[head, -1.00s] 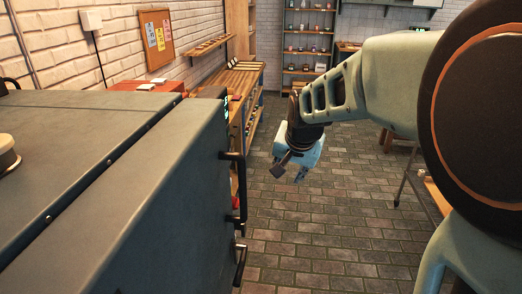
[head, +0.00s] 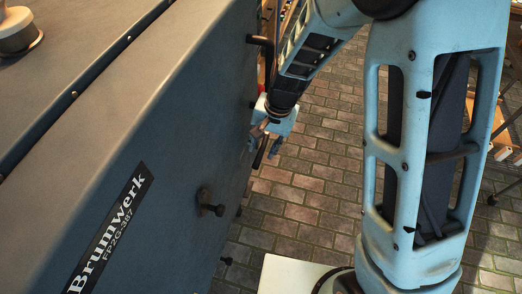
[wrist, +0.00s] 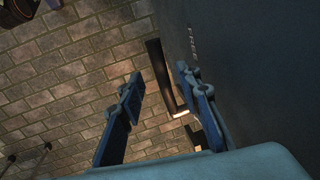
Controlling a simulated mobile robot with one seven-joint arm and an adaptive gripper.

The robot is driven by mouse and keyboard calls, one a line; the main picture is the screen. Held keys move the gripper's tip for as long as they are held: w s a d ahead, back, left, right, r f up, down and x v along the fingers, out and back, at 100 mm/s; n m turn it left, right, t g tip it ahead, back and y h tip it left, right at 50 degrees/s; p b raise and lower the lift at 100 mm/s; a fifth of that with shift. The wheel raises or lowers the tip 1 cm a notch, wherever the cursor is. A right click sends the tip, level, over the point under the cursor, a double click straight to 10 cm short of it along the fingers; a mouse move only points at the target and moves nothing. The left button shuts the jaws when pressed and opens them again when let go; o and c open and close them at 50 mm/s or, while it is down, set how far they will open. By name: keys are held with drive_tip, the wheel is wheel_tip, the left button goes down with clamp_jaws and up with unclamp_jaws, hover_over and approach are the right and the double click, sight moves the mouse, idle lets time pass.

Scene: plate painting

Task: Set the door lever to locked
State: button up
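The dark grey door (head: 150,130) of a large cabinet marked "Brumwerk" fills the left of the head view. In the wrist view, the word FREE is printed on the door face (wrist: 235,60). A black bar-shaped lever (wrist: 160,68) stands beside that word, away from the door face. My gripper (wrist: 160,85) is open, with one blue finger on either side of the lever as seen from the wrist; I cannot tell whether they touch it. In the head view my gripper (head: 262,132) is close to the door's far part, and a dark bar (head: 260,152) shows just below it.
A black handle (head: 262,42) projects from the door farther away, partly behind my arm. A dark knob (head: 208,203) sticks out of the door nearer the camera. Brick-paved floor (head: 305,190) lies open to the right of the door.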

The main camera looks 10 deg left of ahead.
sight(260, 155)
drive_tip(key=shift+a+f, duration=0.15)
drive_tip(key=shift+f, duration=0.7)
drive_tip(key=shift+a+f, duration=0.15)
drive_tip(key=shift+f, duration=0.65)
drive_tip(key=shift+c, duration=0.5)
clamp_jaws()
